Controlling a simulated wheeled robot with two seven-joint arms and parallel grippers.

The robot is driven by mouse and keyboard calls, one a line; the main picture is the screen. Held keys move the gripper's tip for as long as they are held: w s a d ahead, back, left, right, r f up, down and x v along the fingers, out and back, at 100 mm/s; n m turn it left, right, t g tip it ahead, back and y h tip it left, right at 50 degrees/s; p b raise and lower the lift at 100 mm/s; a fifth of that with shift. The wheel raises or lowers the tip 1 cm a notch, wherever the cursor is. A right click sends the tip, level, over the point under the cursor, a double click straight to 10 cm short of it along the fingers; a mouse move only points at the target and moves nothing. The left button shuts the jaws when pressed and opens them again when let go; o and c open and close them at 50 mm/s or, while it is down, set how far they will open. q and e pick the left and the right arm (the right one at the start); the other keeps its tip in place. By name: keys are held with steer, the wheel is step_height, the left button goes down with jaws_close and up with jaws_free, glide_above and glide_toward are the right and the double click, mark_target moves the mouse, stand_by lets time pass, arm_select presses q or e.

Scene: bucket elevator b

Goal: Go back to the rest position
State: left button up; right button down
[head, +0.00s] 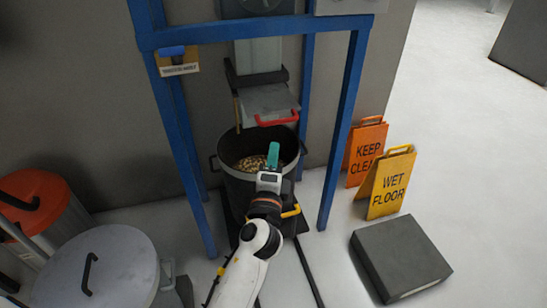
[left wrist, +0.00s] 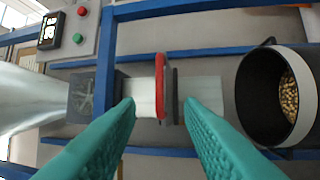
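My left gripper (head: 272,154) has teal fingers and is in front of the black bucket (head: 231,183), over its near rim in the head view. In the left wrist view its fingers (left wrist: 158,103) are spread apart, open, with nothing held between them. The red handle (head: 278,119) of the grey chute gate is beyond the fingertips. It also shows between them in the left wrist view (left wrist: 160,85), apparently clear of them. The bucket holds tan pellets (head: 251,163). My right gripper is in neither view.
A blue frame (head: 345,130) stands around the bucket and chute. Orange (head: 365,150) and yellow (head: 391,184) signs and a dark grey box (head: 401,257) are at right. A grey lidded bin (head: 120,265) and an orange-lidded bin (head: 32,190) are at left.

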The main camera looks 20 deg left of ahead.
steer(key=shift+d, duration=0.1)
